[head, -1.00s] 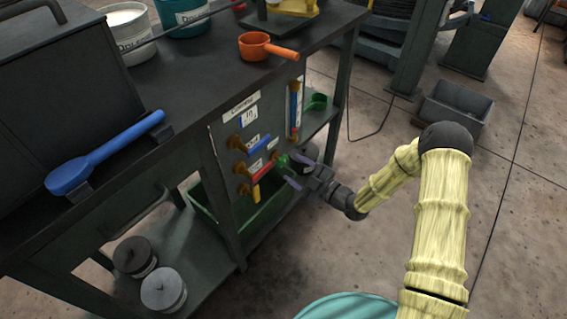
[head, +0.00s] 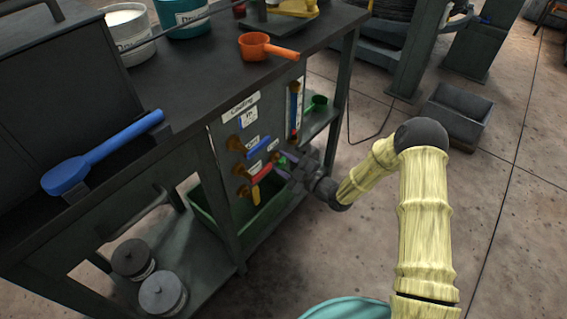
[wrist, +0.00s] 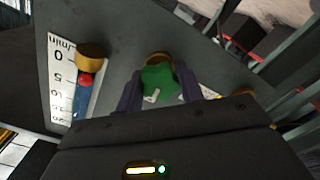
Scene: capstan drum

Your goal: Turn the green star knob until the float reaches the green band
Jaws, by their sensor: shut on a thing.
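The green star knob (wrist: 157,83) sits on a brass fitting on the panel. My gripper (wrist: 158,92) is shut on it, one purple finger on each side, in the wrist view. In the head view my gripper (head: 284,166) largely covers the knob. The flow gauge (head: 295,108) is on the panel's right side. I cannot make out a green band on the gauge.
Beside the knob are a blue lever (head: 258,147) and a red lever (head: 262,173), with a yellow handle (head: 256,194) below. A green scoop (head: 316,103) lies on the shelf behind the gauge. An orange ladle (head: 268,48) lies on the bench above.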

